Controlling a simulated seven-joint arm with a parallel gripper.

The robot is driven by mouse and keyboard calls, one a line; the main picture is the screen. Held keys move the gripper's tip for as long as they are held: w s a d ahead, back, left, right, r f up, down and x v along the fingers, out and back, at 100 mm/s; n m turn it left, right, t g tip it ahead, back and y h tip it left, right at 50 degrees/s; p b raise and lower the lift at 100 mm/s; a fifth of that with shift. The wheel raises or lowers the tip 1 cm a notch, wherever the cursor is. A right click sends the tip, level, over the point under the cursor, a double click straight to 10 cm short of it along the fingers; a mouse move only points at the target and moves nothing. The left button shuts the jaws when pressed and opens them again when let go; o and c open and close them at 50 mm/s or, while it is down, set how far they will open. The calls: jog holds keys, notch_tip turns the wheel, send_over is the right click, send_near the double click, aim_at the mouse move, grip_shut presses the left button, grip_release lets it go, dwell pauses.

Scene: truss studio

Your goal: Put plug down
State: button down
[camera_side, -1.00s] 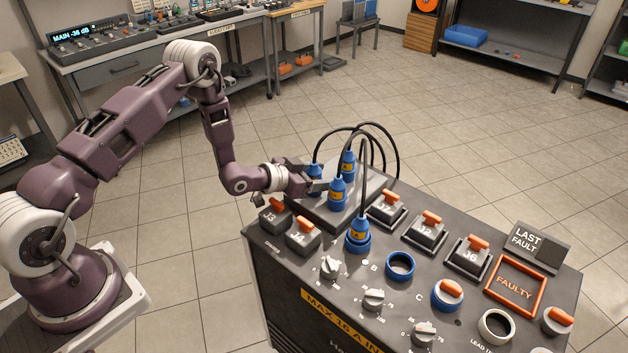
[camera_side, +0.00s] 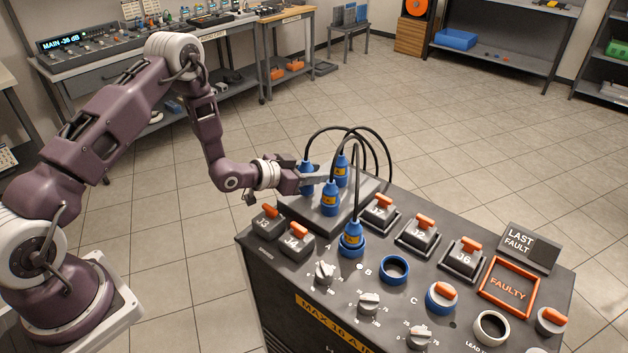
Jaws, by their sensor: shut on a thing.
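My gripper (camera_side: 313,180) is at the back left of the console, over the raised grey block. It is shut on a blue plug (camera_side: 307,171) with a black cable, the leftmost of the group. The fingers partly hide this plug, and I cannot tell whether its lower end touches the block. Two other blue plugs with yellow labels stand upright on the grey block (camera_side: 312,217), one behind (camera_side: 341,172) and one in front (camera_side: 329,198). Another blue plug (camera_side: 352,238) stands upright in socket A on the panel.
Switches J3 (camera_side: 268,222) and J4 (camera_side: 297,242) sit left of the block's front. J2 (camera_side: 418,235) and J6 (camera_side: 463,258) stand to the right. Blue ring socket B (camera_side: 395,270) is empty. An orange FAULTY frame (camera_side: 508,288) lies far right. Black cables arch above the block.

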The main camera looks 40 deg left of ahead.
notch_tip(320, 180, up, 8)
notch_tip(320, 180, up, 4)
jog(key=m+g+h, duration=0.6)
jog(key=m+h, duration=0.2)
jog(key=m, duration=0.1)
send_over(508, 327)
notch_tip(508, 327, down, 16)
jog(key=shift+f, duration=0.25)
jog(key=shift+f, duration=0.4)
jog(key=c, duration=1)
grip_release()
jog(key=shift+o, duration=0.2)
